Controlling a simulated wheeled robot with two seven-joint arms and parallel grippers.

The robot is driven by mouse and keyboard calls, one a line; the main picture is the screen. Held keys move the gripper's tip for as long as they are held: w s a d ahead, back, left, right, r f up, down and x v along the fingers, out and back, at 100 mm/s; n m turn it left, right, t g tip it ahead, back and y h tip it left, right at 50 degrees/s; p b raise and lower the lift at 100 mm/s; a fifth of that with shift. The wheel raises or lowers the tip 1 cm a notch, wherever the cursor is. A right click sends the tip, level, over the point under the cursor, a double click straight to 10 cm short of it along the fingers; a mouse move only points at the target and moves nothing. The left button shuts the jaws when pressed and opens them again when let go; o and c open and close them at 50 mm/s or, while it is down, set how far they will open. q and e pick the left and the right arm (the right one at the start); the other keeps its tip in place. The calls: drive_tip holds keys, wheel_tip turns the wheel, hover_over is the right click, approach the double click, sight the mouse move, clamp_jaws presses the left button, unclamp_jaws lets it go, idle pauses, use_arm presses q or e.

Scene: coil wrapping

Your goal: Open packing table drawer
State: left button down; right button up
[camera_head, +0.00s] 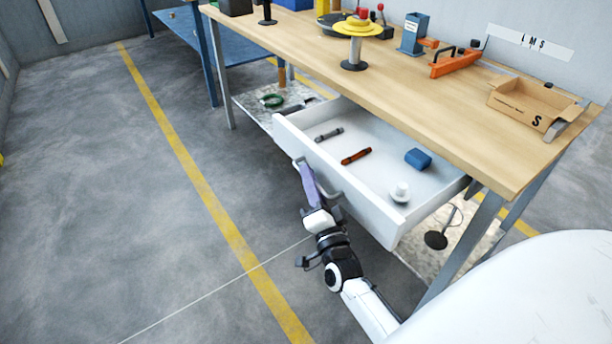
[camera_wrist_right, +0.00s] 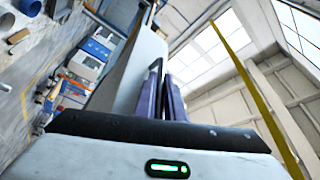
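The packing table drawer (camera_head: 355,195) is white and stands pulled out from under the wooden tabletop, its inside showing. Its bar handle (camera_head: 331,193) runs along the front panel. My right gripper (camera_head: 305,172) is at the far part of this handle, its purple fingers across the bar. In the right wrist view the two purple fingers (camera_wrist_right: 165,98) stand close together at the drawer front, and they look shut on the handle. The exact contact is partly hidden. My left gripper is not in view.
The drawer holds a grey tool (camera_head: 328,135), an orange-red tool (camera_head: 356,156), a blue block (camera_head: 418,159) and a white round item (camera_head: 400,192). The wooden table (camera_head: 420,100) carries a cardboard box (camera_head: 538,103) and a yellow-topped stand (camera_head: 357,40). The floor to the left is clear.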

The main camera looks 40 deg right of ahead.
drive_tip(key=shift+o, duration=0.8)
drive_tip(key=shift+d, duration=0.1)
drive_tip(key=shift+s+f, duration=0.1)
drive_tip(key=shift+s, duration=0.2)
use_arm(q)
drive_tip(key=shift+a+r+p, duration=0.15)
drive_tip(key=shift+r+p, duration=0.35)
drive_tip(key=shift+p, duration=0.25)
use_arm(e)
drive_tip(key=v, duration=0.7)
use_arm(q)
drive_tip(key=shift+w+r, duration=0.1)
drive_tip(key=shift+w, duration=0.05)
